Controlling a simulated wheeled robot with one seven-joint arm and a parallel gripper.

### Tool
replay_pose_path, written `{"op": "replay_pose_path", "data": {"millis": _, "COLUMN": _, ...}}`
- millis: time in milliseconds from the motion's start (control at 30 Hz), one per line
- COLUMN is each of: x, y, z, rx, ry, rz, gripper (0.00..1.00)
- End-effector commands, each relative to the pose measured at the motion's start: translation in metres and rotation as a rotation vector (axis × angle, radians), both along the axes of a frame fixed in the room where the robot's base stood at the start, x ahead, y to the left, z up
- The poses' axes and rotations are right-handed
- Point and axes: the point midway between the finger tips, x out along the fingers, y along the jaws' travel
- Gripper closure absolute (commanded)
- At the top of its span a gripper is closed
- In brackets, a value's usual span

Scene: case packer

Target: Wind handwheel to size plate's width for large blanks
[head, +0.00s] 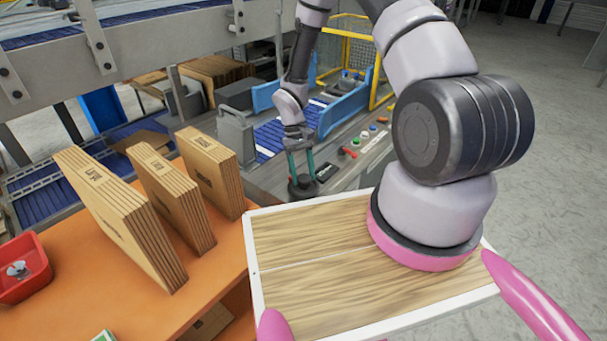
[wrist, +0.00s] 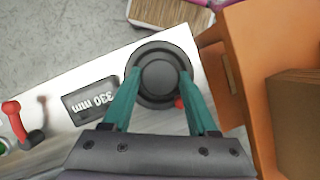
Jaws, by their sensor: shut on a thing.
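The handwheel (wrist: 158,72) is a dark round wheel with a raised hub, on a light metal panel. It also shows in the head view (head: 303,188), below my fingers. My gripper (wrist: 160,84) has teal fingers on either side of the wheel and is shut on it; it also shows in the head view (head: 300,163). A small red spot sits at the wheel's edge by the right finger. Left of the wheel in the wrist view, a dark readout (wrist: 90,101) shows 330 mm, upside down. I cannot make out a size plate with its figures.
A red-handled lever (head: 348,151) and several buttons (head: 373,129) sit on the panel near the wheel. Three stacks of cardboard blanks (head: 165,195) stand on an orange table (head: 80,285) at left, with a red bin (head: 22,268). A yellow guard frame (head: 379,75) stands behind.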

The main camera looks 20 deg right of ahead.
Motion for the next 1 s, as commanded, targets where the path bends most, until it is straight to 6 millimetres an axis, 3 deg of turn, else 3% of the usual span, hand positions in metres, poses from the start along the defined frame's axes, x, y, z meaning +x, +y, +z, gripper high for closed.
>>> {"op": "replay_pose_path", "data": {"millis": 500, "x": -0.0004, "y": 0.0027, "z": 0.0004, "rx": 0.0, "ry": -0.002, "rz": 0.416, "gripper": 0.97}}
{"op": "replay_pose_path", "data": {"millis": 1000, "x": -0.0003, "y": 0.0032, "z": 0.0003, "rx": 0.001, "ry": -0.003, "rz": 0.546, "gripper": 0.97}}
